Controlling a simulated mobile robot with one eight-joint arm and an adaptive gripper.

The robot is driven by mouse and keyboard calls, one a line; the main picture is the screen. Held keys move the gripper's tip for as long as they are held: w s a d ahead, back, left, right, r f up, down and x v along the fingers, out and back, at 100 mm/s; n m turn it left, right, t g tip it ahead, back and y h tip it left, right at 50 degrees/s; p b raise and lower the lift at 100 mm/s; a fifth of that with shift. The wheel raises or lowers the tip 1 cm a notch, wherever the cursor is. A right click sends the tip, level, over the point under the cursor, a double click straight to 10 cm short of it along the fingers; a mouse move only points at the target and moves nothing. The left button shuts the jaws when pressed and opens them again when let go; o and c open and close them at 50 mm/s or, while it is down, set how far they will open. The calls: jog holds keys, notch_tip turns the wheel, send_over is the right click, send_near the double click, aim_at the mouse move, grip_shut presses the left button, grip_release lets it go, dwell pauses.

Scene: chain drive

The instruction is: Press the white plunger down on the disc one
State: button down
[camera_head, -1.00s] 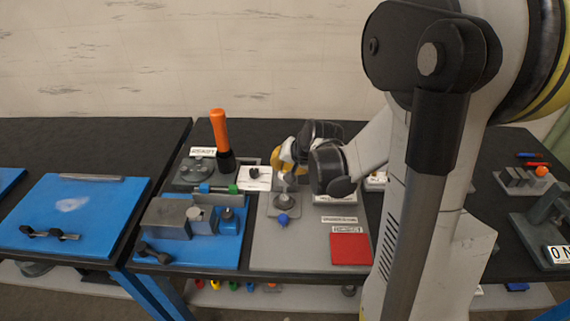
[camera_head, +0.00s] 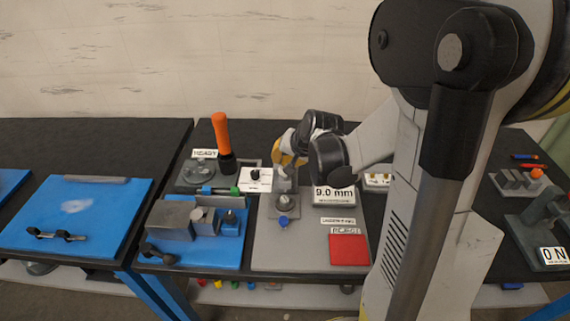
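A round grey disc-like piece (camera_head: 284,203) stands on the grey board (camera_head: 300,258), with a blue knob (camera_head: 283,222) at its front. My gripper (camera_head: 288,180) hangs right above this round piece, at the back of the board. Its fingers are small here and merge with the grey parts below, so I cannot tell whether they are open or touching anything. I cannot clearly make out a white plunger; the area under the gripper is partly hidden. A white display (camera_head: 333,194) reading 9.0 mm stands right of the gripper.
A red reject square (camera_head: 349,250) lies at the board's front right. A blue fixture plate (camera_head: 200,257) with grey blocks is to the left. An orange-handled tool (camera_head: 220,133) stands upright behind it. My arm covers much of the right side.

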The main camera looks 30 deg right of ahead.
jog(key=shift+r, duration=0.45)
jog(key=shift+r+p, duration=2.15)
jog(key=shift+r, duration=0.4)
jog(key=shift+s+a+b, duration=0.15)
jog(key=shift+a+b, duration=0.15)
jog(key=shift+a, duration=0.05)
jog(key=s+a+f+n+b, duration=0.1)
jog(key=s+a+n+b, duration=0.3)
jog(key=s+a, duration=0.3)
jog(key=s+a+f+n+b, duration=0.1)
jog(key=s+a+n+b, duration=0.3)
jog(key=s, duration=0.7)
jog(key=a+b, duration=0.2)
jog(key=a, duration=0.1)
jog(key=shift+s+a+n, duration=0.2)
jog(key=shift+s+n, duration=0.1)
jog(key=shift+s, duration=0.05)
